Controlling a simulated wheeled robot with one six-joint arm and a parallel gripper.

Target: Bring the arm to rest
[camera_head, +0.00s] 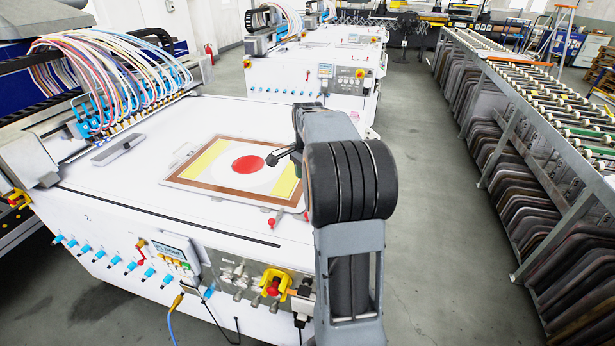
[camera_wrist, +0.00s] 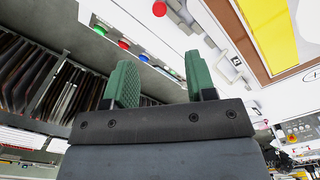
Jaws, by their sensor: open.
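My arm stands at the right front of the white machine in the head view, bent at a thick dark joint. My gripper (camera_wrist: 160,84) shows in the wrist view with its two green pads spread apart and nothing between them. The wrist view looks past the pads at the machine's edge with coloured buttons.
The white machine top (camera_head: 130,192) carries a brown-framed panel (camera_head: 188,184) with a red disc, close to my arm, and a grey bar (camera_head: 118,149). Coloured hoses (camera_head: 105,70) rise at the back left. A rack (camera_head: 535,110) stands at the right, across clear floor (camera_head: 440,230).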

